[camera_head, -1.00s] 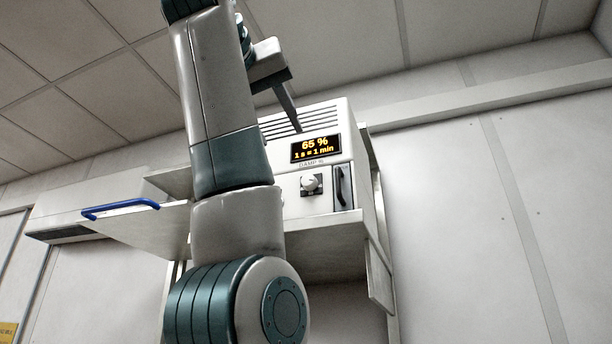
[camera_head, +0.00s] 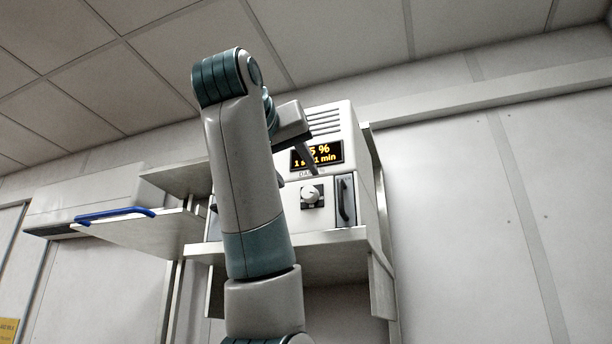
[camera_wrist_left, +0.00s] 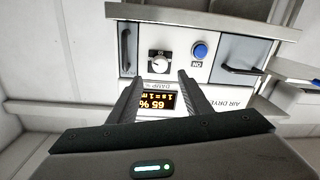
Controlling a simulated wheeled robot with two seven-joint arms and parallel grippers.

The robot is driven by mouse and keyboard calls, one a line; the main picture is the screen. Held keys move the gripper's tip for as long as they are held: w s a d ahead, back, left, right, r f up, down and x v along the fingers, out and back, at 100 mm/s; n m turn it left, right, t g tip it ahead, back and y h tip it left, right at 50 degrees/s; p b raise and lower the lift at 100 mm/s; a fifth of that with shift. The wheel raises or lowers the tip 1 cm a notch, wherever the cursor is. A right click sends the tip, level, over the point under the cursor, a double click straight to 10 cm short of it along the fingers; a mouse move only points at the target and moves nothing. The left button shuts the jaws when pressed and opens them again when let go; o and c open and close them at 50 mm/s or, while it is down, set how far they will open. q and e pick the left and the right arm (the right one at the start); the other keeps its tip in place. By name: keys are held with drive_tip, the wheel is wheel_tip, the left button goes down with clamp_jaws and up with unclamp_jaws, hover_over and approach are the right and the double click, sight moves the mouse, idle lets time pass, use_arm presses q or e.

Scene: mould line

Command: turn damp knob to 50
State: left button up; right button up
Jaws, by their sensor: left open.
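The damp knob (camera_head: 311,195) is a round white knob on a dark square plate, on the front of a white air dryer (camera_head: 340,119). It also shows in the left wrist view (camera_wrist_left: 159,64), upside down, beyond the fingertips. The display (camera_head: 330,153) above it is partly covered by my finger; the left wrist view shows the display (camera_wrist_left: 157,102) reading 65 %. My left gripper (camera_head: 314,172) is in front of the display, just above the knob. In the left wrist view its two fingers (camera_wrist_left: 160,80) are apart with nothing between them, pointing toward the knob. My right gripper is not in view.
A dark handle (camera_head: 344,199) sits right of the knob. The wrist view shows a blue ON button (camera_wrist_left: 200,50) beside the knob. The dryer stands on a shelf (camera_head: 330,239). A panel with a blue handle (camera_head: 115,214) juts out at the left.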

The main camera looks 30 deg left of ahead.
sight(308, 191)
use_arm(q)
drive_tip(key=p+x, duration=0.3)
drive_tip(key=x, duration=0.5)
drive_tip(key=shift+f+p, duration=0.1)
drive_tip(key=shift+p, duration=0.2)
drive_tip(key=c, duration=1.1)
drive_tip(key=shift+o, duration=0.2)
